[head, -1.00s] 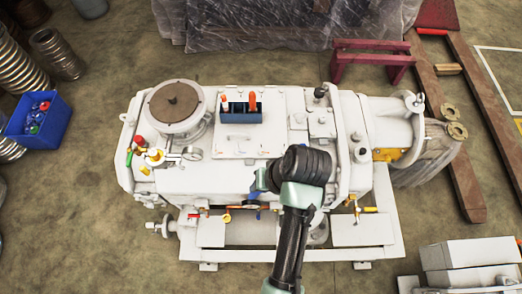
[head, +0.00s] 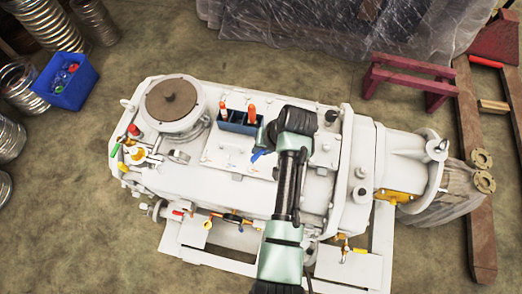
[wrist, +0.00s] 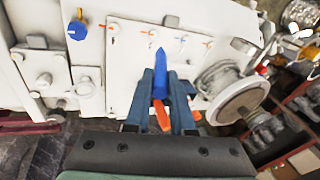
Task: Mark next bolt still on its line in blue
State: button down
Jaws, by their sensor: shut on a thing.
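My gripper (wrist: 163,92) is shut on a blue marker (wrist: 160,65), whose pointed end sticks out past the fingers toward the plate. In the head view my gripper (head: 260,144) is over the machine's top, close to the near right side of a blue holder box (head: 238,128). A pale plate (wrist: 128,48) on the machine carries a row of small bolts with orange line marks, such as one bolt (wrist: 181,40). Whether each line is straight or broken is too small to tell. No clear gap shows whether the tip touches the plate.
Orange handles (head: 251,112) stand up from the holder box. A round capped port (head: 173,100) rises at the machine's left. Valves and a gauge (head: 180,156) sit near it. A blue knob (wrist: 77,29) stands beside the plate. A blue bin (head: 66,80) is on the floor.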

jog(key=shift+s+a+r, duration=0.1)
jog(key=shift+s+a, duration=0.05)
jog(key=shift+f+b, duration=1.6)
jog(key=shift+f, duration=0.9)
jog(key=shift+f, duration=0.55)
notch_tip(320, 180, up, 6)
jog(key=p, duration=0.5)
jog(key=shift+r, duration=0.1)
dwell(0.4)
